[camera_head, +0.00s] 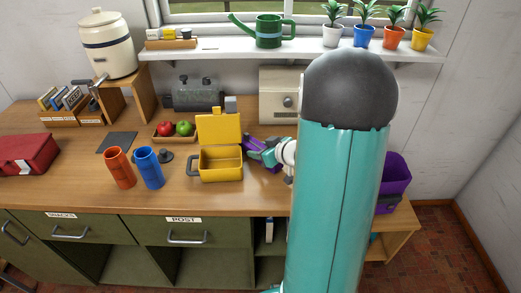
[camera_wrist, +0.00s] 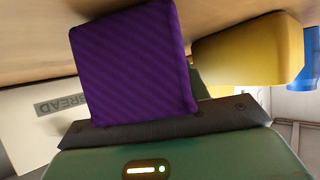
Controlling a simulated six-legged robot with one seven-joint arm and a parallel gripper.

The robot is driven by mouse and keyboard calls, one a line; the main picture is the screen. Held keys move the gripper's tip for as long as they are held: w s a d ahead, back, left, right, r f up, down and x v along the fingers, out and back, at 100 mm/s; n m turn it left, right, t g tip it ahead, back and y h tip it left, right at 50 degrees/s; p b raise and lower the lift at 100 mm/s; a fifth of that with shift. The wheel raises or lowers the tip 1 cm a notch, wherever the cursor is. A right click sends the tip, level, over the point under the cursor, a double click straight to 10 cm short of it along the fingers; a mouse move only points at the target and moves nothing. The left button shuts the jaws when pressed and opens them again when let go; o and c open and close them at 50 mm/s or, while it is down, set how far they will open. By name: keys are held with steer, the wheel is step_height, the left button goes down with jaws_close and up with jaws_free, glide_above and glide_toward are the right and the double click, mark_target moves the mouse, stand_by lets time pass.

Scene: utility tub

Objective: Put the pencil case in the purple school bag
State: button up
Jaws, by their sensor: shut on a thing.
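My gripper (camera_head: 260,152) is on the counter's right part, just right of the yellow lunch box (camera_head: 221,164). It is shut on a purple ribbed pencil case (camera_wrist: 132,65), which fills the middle of the wrist view above the dark finger edge (camera_wrist: 160,130). In the head view only small purple parts of the case show around the gripper. The purple school bag (camera_head: 394,178) stands at the right, beyond my teal arm, which hides its left part. The bag is apart from the gripper.
The yellow lunch box stands with its lid up; it also shows in the wrist view (camera_wrist: 245,52). Orange (camera_head: 119,168) and blue (camera_head: 148,167) cups stand left of it. A cream bread bin (camera_head: 284,92) is behind the gripper. A red case (camera_head: 24,153) lies far left.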

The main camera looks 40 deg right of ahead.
steer(key=shift+f, duration=0.15)
steer(key=o, duration=1)
steer(key=shift+o, duration=0.2)
